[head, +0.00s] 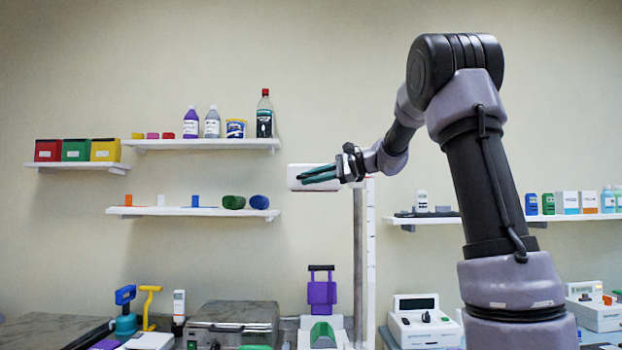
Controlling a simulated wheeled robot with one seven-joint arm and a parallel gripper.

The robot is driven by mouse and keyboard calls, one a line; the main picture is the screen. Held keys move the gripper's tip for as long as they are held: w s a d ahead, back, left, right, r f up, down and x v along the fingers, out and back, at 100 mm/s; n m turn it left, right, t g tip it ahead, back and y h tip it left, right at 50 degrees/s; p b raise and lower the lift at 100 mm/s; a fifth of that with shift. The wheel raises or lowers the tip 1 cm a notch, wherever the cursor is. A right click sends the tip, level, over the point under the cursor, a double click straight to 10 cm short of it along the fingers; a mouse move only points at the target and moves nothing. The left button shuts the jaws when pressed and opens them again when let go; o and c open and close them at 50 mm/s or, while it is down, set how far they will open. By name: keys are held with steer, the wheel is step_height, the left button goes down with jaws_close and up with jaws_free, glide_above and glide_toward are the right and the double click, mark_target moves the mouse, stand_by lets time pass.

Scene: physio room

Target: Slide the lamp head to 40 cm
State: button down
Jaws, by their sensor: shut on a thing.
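The lamp head (306,170) is a white, rounded block high on a grey upright pole (358,260). A white vertical strip (371,270) stands just right of the pole; any marks on it are too small to read. My gripper (318,176) reaches in from the right and is shut on the lamp head, its greenish fingers lying across the front of it. Part of the lamp head and the top of the pole are hidden behind my gripper and wrist.
Wall shelves with bottles (264,115) and small items flank the pole on the left, and another shelf (400,220) is on the right. Below stand a purple device (321,292), a metal case (232,323) and a white machine (424,325). The wall around the lamp head is bare.

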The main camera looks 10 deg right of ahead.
steer(key=shift+f, duration=0.1)
stand_by(0.4)
step_height(320, 180, down, 20)
stand_by(0.4)
steer(key=shift+a, duration=0.1)
steer(key=c, duration=0.8)
jaws_free()
steer(key=shift+c, duration=0.2)
steer(key=v, duration=1.1)
